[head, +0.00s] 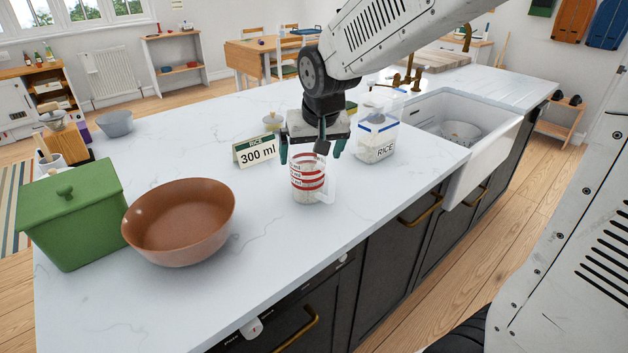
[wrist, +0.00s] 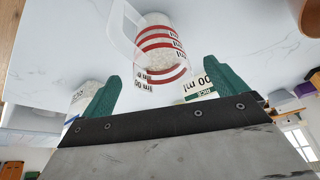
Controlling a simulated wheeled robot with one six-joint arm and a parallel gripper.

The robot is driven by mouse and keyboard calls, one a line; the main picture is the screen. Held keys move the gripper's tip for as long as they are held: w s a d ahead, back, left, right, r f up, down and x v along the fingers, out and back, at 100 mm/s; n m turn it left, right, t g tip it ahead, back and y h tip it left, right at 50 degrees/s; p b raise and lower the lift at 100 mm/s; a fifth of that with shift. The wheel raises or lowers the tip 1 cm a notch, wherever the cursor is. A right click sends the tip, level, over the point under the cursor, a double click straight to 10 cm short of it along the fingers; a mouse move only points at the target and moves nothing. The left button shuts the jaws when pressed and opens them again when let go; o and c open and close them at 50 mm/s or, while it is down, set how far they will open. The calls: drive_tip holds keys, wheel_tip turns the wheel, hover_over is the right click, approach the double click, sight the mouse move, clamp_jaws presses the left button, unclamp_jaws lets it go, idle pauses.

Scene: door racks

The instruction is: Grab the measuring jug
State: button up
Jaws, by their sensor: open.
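The measuring jug (head: 308,178) is clear with red bands and white contents. It stands upright on the white counter, its handle to the right in the head view. In the wrist view the jug (wrist: 160,48) shows beyond the fingertips, with its handle at left. My gripper (head: 312,152) is open above and just behind the jug in the head view, pointing down. In the wrist view its green fingers (wrist: 168,82) are spread apart with nothing between them at the tips. Whether a finger touches the jug I cannot tell.
A rice container (head: 377,136) stands close right of the jug. A "300 ml" rice sign (head: 256,151) stands behind left. A brown bowl (head: 180,222) and a green lidded box (head: 70,215) are at left. The sink (head: 480,135) is at right. Counter in front is clear.

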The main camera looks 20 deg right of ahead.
sight(315, 180)
drive_tip(key=x, duration=0.6)
drive_tip(key=shift+w+f, duration=0.25)
drive_tip(key=shift+w, duration=0.05)
drive_tip(key=c, duration=1.3)
